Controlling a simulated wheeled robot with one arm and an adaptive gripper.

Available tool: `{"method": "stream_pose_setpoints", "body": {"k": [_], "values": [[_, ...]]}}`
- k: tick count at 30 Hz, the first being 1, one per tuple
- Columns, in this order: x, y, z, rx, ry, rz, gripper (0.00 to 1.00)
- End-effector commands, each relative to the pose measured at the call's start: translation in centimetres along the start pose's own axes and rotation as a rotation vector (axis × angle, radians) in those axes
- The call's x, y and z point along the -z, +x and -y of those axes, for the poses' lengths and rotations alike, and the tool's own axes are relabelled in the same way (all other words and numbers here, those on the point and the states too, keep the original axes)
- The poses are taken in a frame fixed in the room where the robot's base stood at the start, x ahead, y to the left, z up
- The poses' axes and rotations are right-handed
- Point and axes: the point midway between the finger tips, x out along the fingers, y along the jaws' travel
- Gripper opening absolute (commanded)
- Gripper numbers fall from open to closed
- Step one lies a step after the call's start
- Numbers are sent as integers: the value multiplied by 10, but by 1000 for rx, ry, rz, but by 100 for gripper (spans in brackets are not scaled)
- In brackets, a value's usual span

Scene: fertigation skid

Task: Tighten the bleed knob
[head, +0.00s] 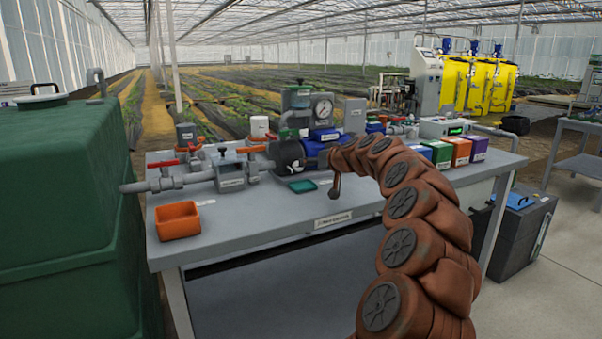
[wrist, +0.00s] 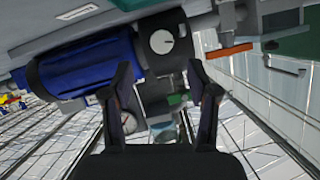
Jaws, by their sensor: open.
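The pump (head: 289,154), a dark round housing with a blue motor (head: 317,152), sits mid-bench. In the wrist view, which looks upside down, a small pale round face with a dark mark (wrist: 162,41) sits on the dark pump housing (wrist: 158,62); it may be the bleed knob, but I cannot read a label. My gripper (wrist: 158,76) is open and empty, its fingers spread to either side of the housing below that face in the picture. Whether they touch anything is unclear. In the head view my arm hides part of the motor and most of the gripper.
The grey bench (head: 260,222) holds an orange tray (head: 178,221), a green tray (head: 302,186), red-handled valves (head: 163,164) and a pressure gauge (head: 322,108). Coloured boxes (head: 459,151) stand right. A green tank (head: 62,185) stands left.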

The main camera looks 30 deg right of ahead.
Motion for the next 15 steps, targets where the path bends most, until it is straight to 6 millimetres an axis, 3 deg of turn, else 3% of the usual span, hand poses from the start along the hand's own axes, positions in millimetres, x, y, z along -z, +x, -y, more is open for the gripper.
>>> {"method": "stream_pose_setpoints", "body": {"k": [15], "values": [[1,48,2,1,-2,-1,59]]}}
